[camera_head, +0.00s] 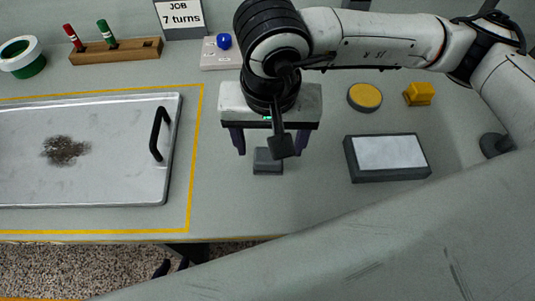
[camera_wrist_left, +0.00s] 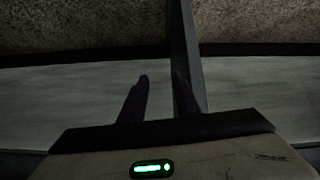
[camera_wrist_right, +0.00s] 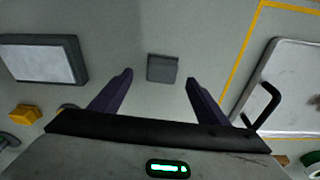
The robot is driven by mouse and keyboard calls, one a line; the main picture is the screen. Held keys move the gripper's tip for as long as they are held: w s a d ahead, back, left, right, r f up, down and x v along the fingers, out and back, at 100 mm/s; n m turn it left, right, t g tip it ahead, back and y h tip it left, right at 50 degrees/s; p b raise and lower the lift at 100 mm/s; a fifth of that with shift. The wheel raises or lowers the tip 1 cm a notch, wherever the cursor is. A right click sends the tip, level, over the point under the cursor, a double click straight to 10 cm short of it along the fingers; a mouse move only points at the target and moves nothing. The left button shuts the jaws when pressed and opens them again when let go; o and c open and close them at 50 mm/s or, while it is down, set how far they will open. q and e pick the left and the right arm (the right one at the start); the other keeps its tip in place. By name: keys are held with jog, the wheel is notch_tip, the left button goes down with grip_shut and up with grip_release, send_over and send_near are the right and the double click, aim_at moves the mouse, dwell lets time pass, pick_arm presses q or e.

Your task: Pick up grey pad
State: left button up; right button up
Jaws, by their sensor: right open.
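The grey pad (camera_head: 268,161) is a small dark square lying flat on the grey table, right of the metal tray. My right gripper (camera_head: 240,148), its arm coming in from the right, hangs over the table just behind the pad. Its purple fingers are apart and empty. In the right wrist view the pad (camera_wrist_right: 162,68) lies just beyond and between the fingertips of that gripper (camera_wrist_right: 159,76), not touching them. My left gripper (camera_wrist_left: 160,76) shows in its own wrist view, fingers apart with nothing seen held, facing a table edge and speckled floor.
A metal tray (camera_head: 105,118) with a black handle and dark smudge lies left, inside a yellow line. A dark box with a white top (camera_head: 387,155), a yellow disc (camera_head: 365,97) and a yellow block (camera_head: 419,93) are at right. A wooden rack (camera_head: 115,50) stands behind.

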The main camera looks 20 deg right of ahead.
aim_at(269, 155)
jog(key=f, duration=0.3)
jog(key=f+p, duration=0.1)
jog(key=f, duration=0.1)
jog(key=shift+w+f, duration=0.15)
jog(key=shift+w, duration=0.15)
jog(key=c, duration=1.1)
jog(key=shift+c, duration=0.2)
notch_tip(269, 155, up, 10)
jog(key=shift+r+b, duration=0.1)
jog(key=shift+b, duration=0.35)
